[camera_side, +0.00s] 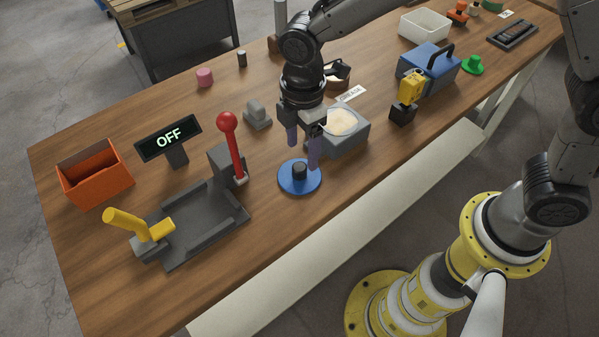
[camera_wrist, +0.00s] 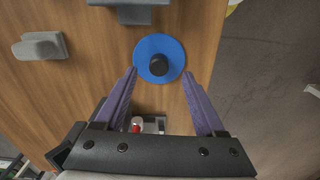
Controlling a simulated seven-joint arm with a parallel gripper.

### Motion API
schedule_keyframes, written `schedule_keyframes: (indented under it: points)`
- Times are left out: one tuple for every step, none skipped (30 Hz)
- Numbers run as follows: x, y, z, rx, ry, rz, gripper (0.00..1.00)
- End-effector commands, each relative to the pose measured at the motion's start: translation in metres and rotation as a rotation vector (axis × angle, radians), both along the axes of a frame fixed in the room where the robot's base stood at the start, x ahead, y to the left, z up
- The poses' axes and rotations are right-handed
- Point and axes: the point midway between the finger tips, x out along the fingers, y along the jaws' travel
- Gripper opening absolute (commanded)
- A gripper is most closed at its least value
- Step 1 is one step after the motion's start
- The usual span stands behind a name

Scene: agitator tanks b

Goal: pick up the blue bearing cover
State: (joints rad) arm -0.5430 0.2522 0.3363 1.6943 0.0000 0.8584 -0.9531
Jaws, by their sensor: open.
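The blue bearing cover (camera_side: 299,180) is a flat blue disc with a black knob in its middle. It lies on the wooden table near the front edge, and it also shows in the wrist view (camera_wrist: 173,49). My gripper (camera_side: 303,155) is open and empty, with its two purple fingers pointing down above the cover. In the wrist view my gripper's fingertips (camera_wrist: 159,73) stand wide apart, one near each side of the disc, with the knob between their lines. I see no contact with the cover.
A grey box with pale grease (camera_side: 350,141) stands close behind the cover at right. A red lever (camera_side: 233,145) and a grey fixture (camera_side: 172,243) with a yellow handle (camera_side: 124,222) stand to the left. An orange bin (camera_side: 88,184) is at far left. Table between is clear.

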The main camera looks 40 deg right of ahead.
Motion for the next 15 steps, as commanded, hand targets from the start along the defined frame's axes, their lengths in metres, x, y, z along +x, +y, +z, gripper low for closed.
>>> schedule_keyframes:
  points:
    - [-0.001, 0.001, -0.007, -0.002, 0.003, 0.001, 0.72]
    - [0.000, 0.002, -0.011, -0.002, 0.003, 0.001, 0.72]
    - [0.000, 0.003, -0.017, -0.003, 0.004, 0.001, 0.72]
    - [0.000, 0.004, -0.022, -0.003, 0.004, 0.001, 0.72]
    - [0.001, 0.005, -0.026, -0.003, 0.004, 0.000, 0.72]
    - [0.001, 0.005, -0.031, -0.002, 0.003, 0.000, 0.72]
    - [0.001, 0.005, -0.035, -0.002, 0.003, -0.001, 0.72]
    - [0.001, 0.005, -0.039, -0.003, 0.004, -0.001, 0.72]
    - [0.001, 0.005, -0.042, -0.002, 0.003, 0.000, 0.72]
    - [0.001, 0.005, -0.044, -0.002, 0.002, 0.000, 0.72]
    - [0.001, 0.005, -0.046, -0.002, 0.002, 0.000, 0.72]
    - [0.001, 0.005, -0.047, -0.001, 0.002, 0.000, 0.72]
    - [0.001, 0.005, -0.048, -0.001, 0.001, 0.000, 0.72]
    - [0.001, 0.005, -0.048, -0.001, 0.001, 0.000, 0.72]
    - [0.001, 0.005, -0.048, -0.001, 0.001, 0.000, 0.72]
